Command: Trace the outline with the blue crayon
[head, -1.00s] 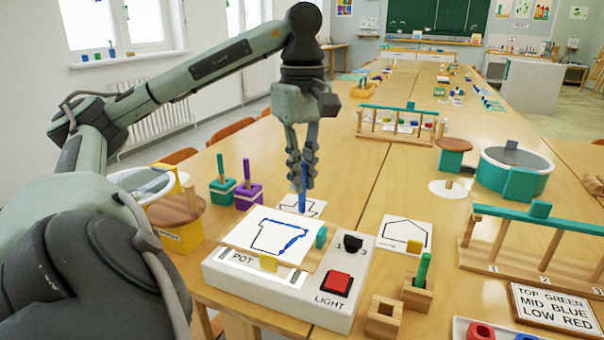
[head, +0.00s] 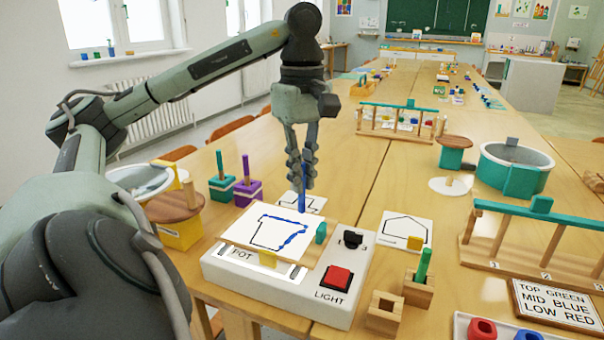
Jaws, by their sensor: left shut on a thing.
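My left gripper (head: 302,180) is shut on the blue crayon (head: 301,201), which points down close to the back edge of the white sheet (head: 258,232). I cannot tell whether its tip touches the sheet. The sheet lies on a wooden board on top of a white light box (head: 228,272) marked POT and LIGHT. A black pot-like outline (head: 262,244) is drawn on it. Blue strokes (head: 292,240) run along its top and right side; the left and lower parts show black. My right gripper is not in view.
A red button (head: 337,279) and black knob (head: 352,238) are on the box. A card with a house outline (head: 398,232) lies to the right. Wooden holders, one with a green crayon (head: 424,264), stand in front right. Green and purple blocks (head: 248,190) with crayons stand behind left.

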